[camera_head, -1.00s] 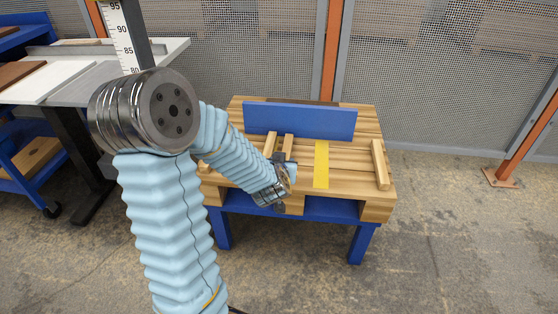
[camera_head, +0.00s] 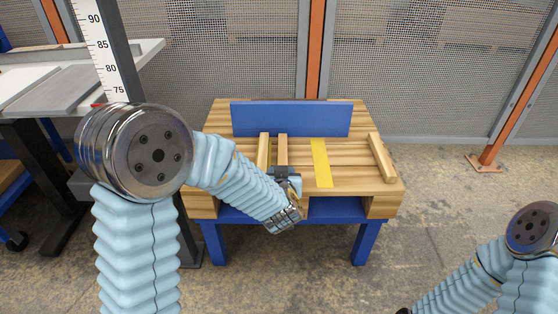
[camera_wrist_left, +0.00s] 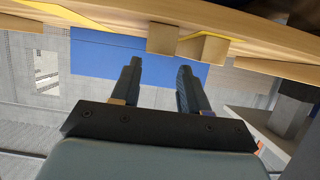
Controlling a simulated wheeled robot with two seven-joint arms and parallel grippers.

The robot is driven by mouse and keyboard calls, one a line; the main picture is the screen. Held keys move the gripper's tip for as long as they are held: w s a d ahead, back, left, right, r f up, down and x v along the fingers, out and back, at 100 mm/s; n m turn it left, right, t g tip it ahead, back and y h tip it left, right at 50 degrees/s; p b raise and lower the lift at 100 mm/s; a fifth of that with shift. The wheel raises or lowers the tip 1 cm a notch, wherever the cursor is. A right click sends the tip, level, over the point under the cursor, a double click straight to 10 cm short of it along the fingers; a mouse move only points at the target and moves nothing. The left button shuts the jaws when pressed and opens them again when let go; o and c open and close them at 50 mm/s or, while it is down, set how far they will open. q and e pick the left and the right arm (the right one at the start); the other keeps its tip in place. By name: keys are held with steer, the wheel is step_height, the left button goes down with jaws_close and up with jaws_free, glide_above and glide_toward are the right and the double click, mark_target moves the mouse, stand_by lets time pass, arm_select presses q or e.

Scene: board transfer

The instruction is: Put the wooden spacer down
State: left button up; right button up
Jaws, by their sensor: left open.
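Two pale wooden spacers lie side by side on the slatted wooden bench top (camera_head: 350,180), left of a yellow strip (camera_head: 321,163). One is the left spacer (camera_head: 264,150), the other the middle spacer (camera_head: 283,150). My left gripper (camera_head: 284,172) is at the near end of the middle spacer, which it partly hides. In the left wrist view the two fingers (camera_wrist_left: 158,80) are apart with nothing between them, and wooden block ends (camera_wrist_left: 162,39) show beyond the tips.
A blue board (camera_head: 292,119) stands on edge at the back of the bench. Another wooden strip (camera_head: 382,158) lies along the right side. Between it and the yellow strip the top is clear. A grey-topped table (camera_head: 60,88) and an upright scale stand at the left.

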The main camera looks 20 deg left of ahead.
mark_target(283, 157)
arm_select(q)
steer(key=x, duration=0.3)
steer(key=b+x, duration=0.1)
steer(key=x, duration=0.2)
steer(key=shift+w+d+f, duration=0.1)
steer(key=shift+w+d, duration=0.05)
steer(key=shift+w, duration=0.15)
jaws_close()
